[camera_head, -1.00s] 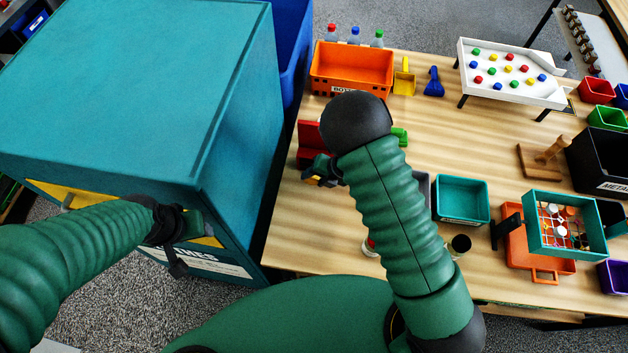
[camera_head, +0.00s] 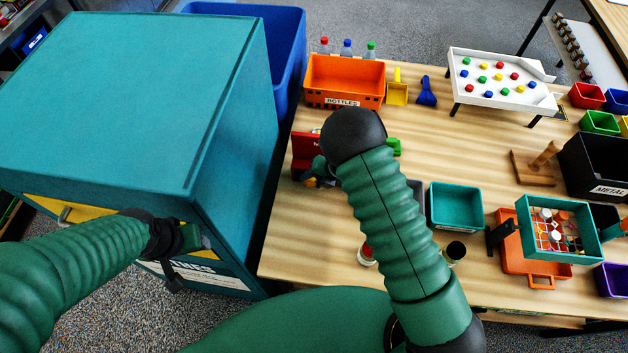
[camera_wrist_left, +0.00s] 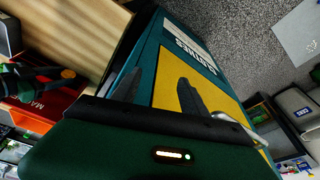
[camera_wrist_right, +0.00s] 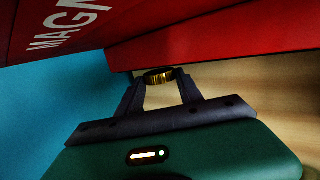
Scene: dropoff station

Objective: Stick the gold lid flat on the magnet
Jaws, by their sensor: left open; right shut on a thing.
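The red magnet block (camera_head: 303,145) stands at the table's left edge, partly hidden by my right arm. In the right wrist view its red faces (camera_wrist_right: 220,38), one with white lettering, fill the top. My right gripper (camera_wrist_right: 158,84) is shut on the gold lid (camera_wrist_right: 158,75), which shows edge-on between the fingertips, right by the red block's lower edge. I cannot tell whether the lid touches the block. In the head view my right gripper (camera_head: 316,178) is small and mostly hidden. My left gripper (camera_wrist_left: 158,92) is open and empty before the teal cabinet's yellow panel (camera_wrist_left: 205,85).
The teal cabinet (camera_head: 130,100) stands close to the table's left edge. An orange bottle crate (camera_head: 343,82) is behind the magnet.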

